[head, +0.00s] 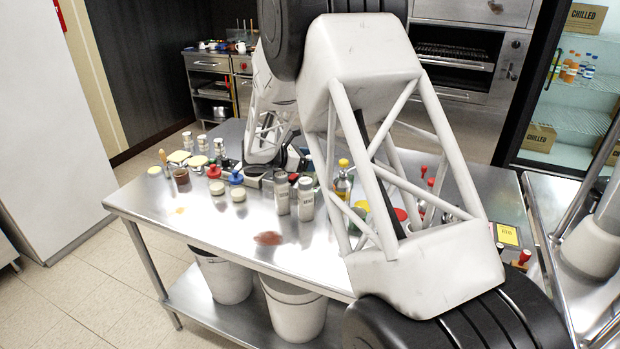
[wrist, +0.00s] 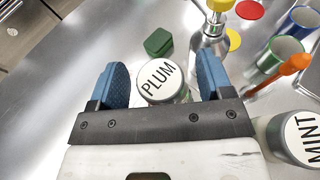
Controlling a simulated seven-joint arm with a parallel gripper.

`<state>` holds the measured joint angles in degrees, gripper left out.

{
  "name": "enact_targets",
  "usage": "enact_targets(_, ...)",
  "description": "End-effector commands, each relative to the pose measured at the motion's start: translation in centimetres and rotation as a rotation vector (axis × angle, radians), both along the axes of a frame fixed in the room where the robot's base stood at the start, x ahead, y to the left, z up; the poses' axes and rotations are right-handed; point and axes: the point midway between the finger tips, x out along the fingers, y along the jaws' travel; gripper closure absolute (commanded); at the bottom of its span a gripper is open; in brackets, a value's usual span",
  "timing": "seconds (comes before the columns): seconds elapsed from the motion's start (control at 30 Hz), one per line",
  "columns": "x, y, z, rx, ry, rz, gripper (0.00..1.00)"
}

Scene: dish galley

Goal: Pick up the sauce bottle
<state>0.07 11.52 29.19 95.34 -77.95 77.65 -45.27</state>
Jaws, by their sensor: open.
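My gripper (wrist: 158,78) is open in the wrist view, with a blue-padded finger on each side of a round container lettered PLUM (wrist: 162,84). Its lid is white, and a gap shows at each finger. I cannot tell how far down the fingers reach. A second lidded container, lettered MINT (wrist: 304,140), stands to the lower right, outside the fingers. A clear bottle with a yellow cap (wrist: 220,5) stands beyond the right finger; it also shows in the head view (head: 342,186). Which one is the sauce bottle is not plain. In the head view my arm hides part of the table.
A green block (wrist: 158,42), a green cup (wrist: 275,55) and an orange handle (wrist: 290,64) surround the gripper. A reddish stain (head: 268,238) lies on bare tabletop.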

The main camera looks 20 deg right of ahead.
Motion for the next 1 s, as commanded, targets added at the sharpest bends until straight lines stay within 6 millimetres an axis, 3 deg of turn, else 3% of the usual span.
enact_targets(0.07, 0.0, 0.0, 0.0, 0.000, 0.000, 0.000, 0.31)
enact_targets(0.5, 0.0, 0.0, 0.0, 0.000, 0.000, 0.000, 0.99)
enact_targets(1.0, 0.0, 0.0, 1.2, 0.000, -0.002, -0.001, 1.00)
